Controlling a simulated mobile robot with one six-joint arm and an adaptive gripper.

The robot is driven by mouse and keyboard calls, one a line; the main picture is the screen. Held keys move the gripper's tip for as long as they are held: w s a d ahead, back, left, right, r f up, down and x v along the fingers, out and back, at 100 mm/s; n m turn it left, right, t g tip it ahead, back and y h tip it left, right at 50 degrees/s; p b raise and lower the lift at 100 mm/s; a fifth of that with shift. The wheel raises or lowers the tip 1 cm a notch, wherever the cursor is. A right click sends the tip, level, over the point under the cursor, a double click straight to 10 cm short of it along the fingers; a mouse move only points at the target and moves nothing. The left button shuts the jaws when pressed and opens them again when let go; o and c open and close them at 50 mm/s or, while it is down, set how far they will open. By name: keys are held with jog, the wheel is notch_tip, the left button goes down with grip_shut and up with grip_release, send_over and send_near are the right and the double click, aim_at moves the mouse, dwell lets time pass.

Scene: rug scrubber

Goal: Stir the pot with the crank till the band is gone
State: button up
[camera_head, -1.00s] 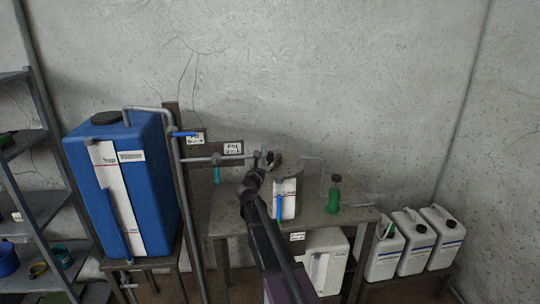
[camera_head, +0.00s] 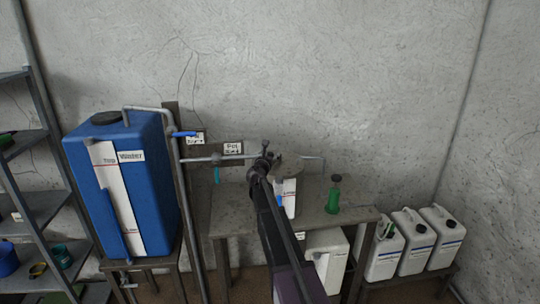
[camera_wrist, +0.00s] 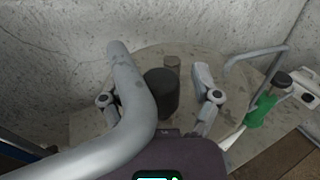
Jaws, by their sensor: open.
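The pot (camera_head: 290,168) stands on the small table, its rounded top and a light label strip showing beside my arm. In the wrist view its round stone-coloured top (camera_wrist: 198,58) spreads beyond my fingers. A dark upright cylinder (camera_wrist: 162,92) stands between my open fingers, apart from both. I cannot tell whether it belongs to the crank. A bent grey rod (camera_head: 312,158), perhaps the crank, sticks out at the pot's right; it also shows in the wrist view (camera_wrist: 256,53). My gripper (camera_head: 262,158) is open at the pot's upper left. The band cannot be made out; my arm hides part of the pot.
A thick grey pipe (camera_wrist: 137,85) curves close past my left finger. A valve pipe (camera_head: 215,160) runs from the blue water tank (camera_head: 155,190) towards the pot. A green bottle (camera_head: 333,202) stands on the table's right. White jugs (camera_head: 414,250) stand further right.

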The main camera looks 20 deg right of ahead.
grip_shut()
jog(key=shift+a, duration=0.15)
